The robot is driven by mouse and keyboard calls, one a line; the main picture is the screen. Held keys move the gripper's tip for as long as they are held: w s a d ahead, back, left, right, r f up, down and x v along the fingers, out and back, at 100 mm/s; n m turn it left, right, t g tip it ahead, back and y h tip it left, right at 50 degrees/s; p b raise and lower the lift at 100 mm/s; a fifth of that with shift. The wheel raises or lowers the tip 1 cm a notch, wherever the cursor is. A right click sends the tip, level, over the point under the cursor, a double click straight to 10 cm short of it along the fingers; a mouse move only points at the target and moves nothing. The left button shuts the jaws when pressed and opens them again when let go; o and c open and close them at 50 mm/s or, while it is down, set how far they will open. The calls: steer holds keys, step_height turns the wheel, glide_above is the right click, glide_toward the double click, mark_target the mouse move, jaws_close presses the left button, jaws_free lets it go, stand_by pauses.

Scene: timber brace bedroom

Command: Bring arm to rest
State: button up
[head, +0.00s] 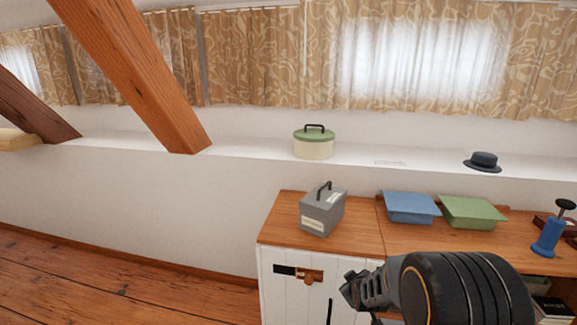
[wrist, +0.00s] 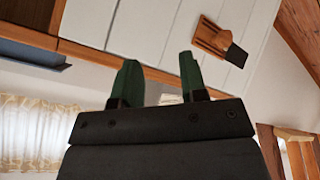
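My gripper (head: 352,290) is in front of the white cabinet (head: 271,306) at the lower right of the head view, with my dark arm behind it. In the wrist view my gripper (wrist: 160,76) shows two green fingers set apart with nothing held between them. Behind the fingers are the wooden top edge and the white cabinet door.
On the wooden top stand a grey box (head: 322,212) with a handle, a blue bin (head: 410,207), a green bin (head: 472,212) and a blue stamp-like object (head: 547,238). The ledge holds a green-lidded pot (head: 314,145) and a dark hat (head: 483,161). The floor at left is clear.

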steer(key=s+a+r+m+g+p, duration=0.3)
steer(key=s+r+p, duration=1)
steer(key=s+r, duration=1)
step_height(320, 180, up, 5)
steer(key=m+g, duration=0.2)
steer(key=m, duration=0.1)
steer(key=shift+s+a+g+y, duration=0.15)
steer(key=shift+g+y, duration=0.15)
steer(key=shift+g, duration=0.1)
